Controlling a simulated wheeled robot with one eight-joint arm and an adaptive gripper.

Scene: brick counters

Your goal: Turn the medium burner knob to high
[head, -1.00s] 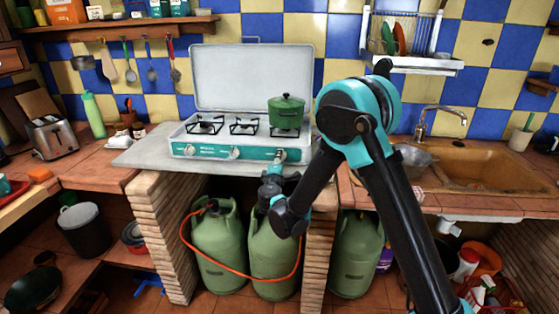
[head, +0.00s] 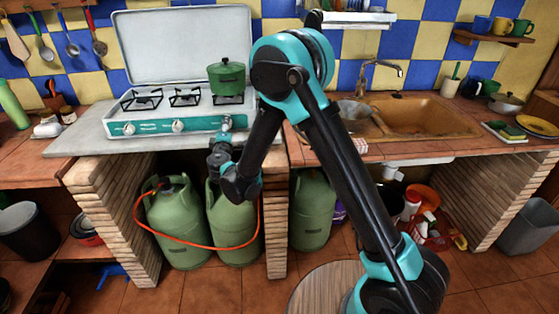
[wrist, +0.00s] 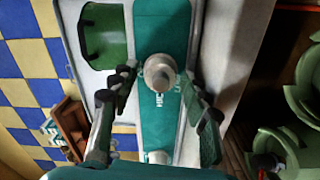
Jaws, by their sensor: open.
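The camping stove (head: 150,127) stands on the counter with its lid up and three silver knobs on its teal front panel. The left knob (head: 128,128), middle knob (head: 178,126) and right knob (head: 226,122) show in the head view. My gripper (head: 225,133) is at the right end of the panel, just in front of the right knob. In the wrist view my gripper (wrist: 158,80) is open, with one finger on each side of the right knob (wrist: 160,72); contact cannot be told. The middle knob (wrist: 158,157) shows at the lower edge. Which knob is the medium one is not readable.
A green pot (head: 226,77) sits on the right burner. Green gas cylinders (head: 175,222) with an orange hose (head: 190,244) stand below the counter. The sink (head: 425,117) lies to the right. Brick pillars (head: 277,220) flank the cylinders.

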